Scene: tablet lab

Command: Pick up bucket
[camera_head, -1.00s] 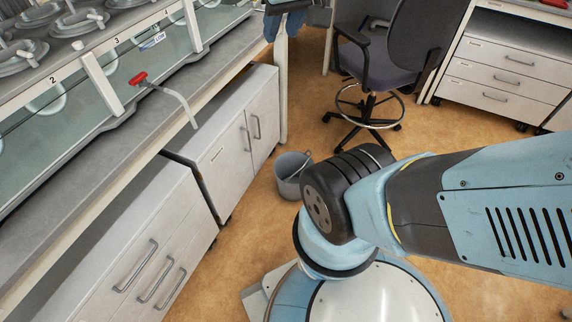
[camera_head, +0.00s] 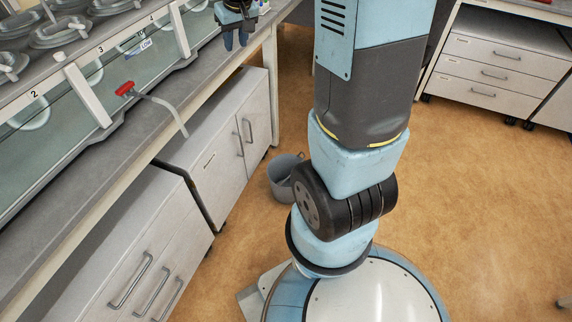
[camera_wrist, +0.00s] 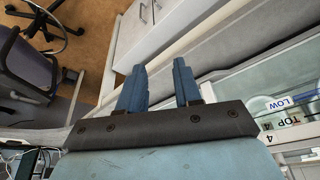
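A grey bucket (camera_head: 281,178) stands on the brown floor in the head view, beside the white cabinets. My arm hides part of its right side. My gripper (camera_head: 236,40) is at the top of the head view, above the bench edge, well above and beyond the bucket. In the wrist view my gripper (camera_wrist: 160,78) shows two blue fingers spread apart with nothing between them. The bucket cannot be made out in the wrist view.
White cabinets (camera_head: 215,160) under the grey bench run along the left. A red-handled tap (camera_head: 126,89) juts over the bench edge. White drawers (camera_head: 490,70) stand at the back right. An office chair (camera_wrist: 27,65) is in the wrist view.

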